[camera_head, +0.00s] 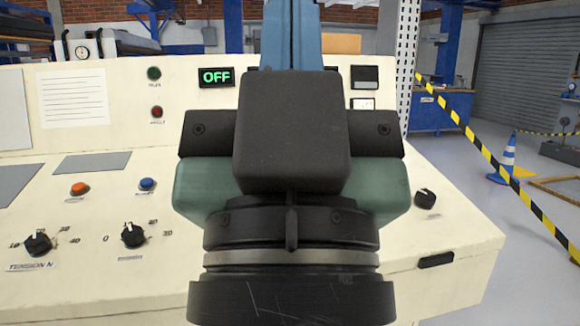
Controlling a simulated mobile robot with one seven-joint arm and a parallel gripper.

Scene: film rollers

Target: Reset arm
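The end of my arm, with my gripper (291,135), fills the middle of the head view. It shows as a dark block with dark side pieces, green parts and a round collar below. No fingertips can be made out clearly, so I cannot see whether it is open or shut. No held object is visible. The arm hides the middle of a cream control console (70,220). A display (216,77) on its upright panel reads "OFF" in green letters.
The console has an orange button (80,189), a blue button (147,184) and black knobs (133,235) at left, and another knob (425,198) at right. A yellow-black barrier tape (480,145) and a striped cone (508,158) stand at right. Open floor shows there.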

